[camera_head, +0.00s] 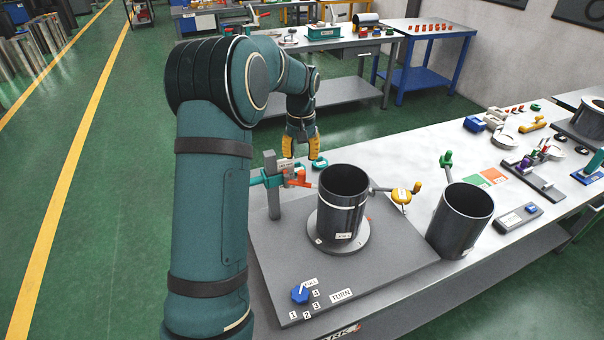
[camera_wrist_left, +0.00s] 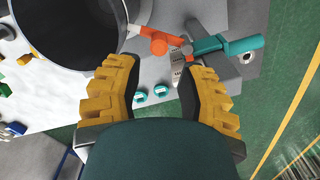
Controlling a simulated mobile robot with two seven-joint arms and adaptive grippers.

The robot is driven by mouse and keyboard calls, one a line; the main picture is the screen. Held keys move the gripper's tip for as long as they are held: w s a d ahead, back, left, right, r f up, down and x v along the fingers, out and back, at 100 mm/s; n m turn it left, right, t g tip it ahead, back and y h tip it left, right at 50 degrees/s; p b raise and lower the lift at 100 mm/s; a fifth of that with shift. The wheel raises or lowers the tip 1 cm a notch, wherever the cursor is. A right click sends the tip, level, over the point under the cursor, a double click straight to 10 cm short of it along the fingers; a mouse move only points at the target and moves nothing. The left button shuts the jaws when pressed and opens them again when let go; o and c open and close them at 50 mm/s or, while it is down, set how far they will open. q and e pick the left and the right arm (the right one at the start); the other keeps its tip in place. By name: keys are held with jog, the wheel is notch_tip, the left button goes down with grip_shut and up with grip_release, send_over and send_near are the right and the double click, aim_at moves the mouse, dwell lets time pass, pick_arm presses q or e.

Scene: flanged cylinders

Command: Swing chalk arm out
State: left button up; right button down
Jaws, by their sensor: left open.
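A chalk arm stands on a grey post (camera_head: 272,186) at the back left of the grey base plate (camera_head: 265,240). It has a teal part (camera_head: 262,178) and an orange holder (camera_head: 299,178) pointing at a dark flanged cylinder (camera_head: 338,222). In the left wrist view the orange holder (camera_wrist_left: 155,42) has a pale tip close to the cylinder's wall (camera_wrist_left: 75,58); I cannot tell whether they touch. The teal handle (camera_wrist_left: 232,46) extends the other way. My left gripper (camera_head: 301,152) is open and empty, above and behind the arm; its yellow fingers also show in the wrist view (camera_wrist_left: 160,70).
A blue knob (camera_head: 300,293) with number labels sits at the plate's front. A yellow crank (camera_head: 402,196) is right of the cylinder. A second dark cylinder (camera_head: 460,222) stands further right, beside a grey device (camera_head: 518,217).

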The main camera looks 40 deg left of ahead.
aim_at(301, 171)
pick_arm(q)
notch_tip(301, 171, down, 8)
jog(key=shift+w+r, duration=0.1)
dwell(0.4)
grip_shut()
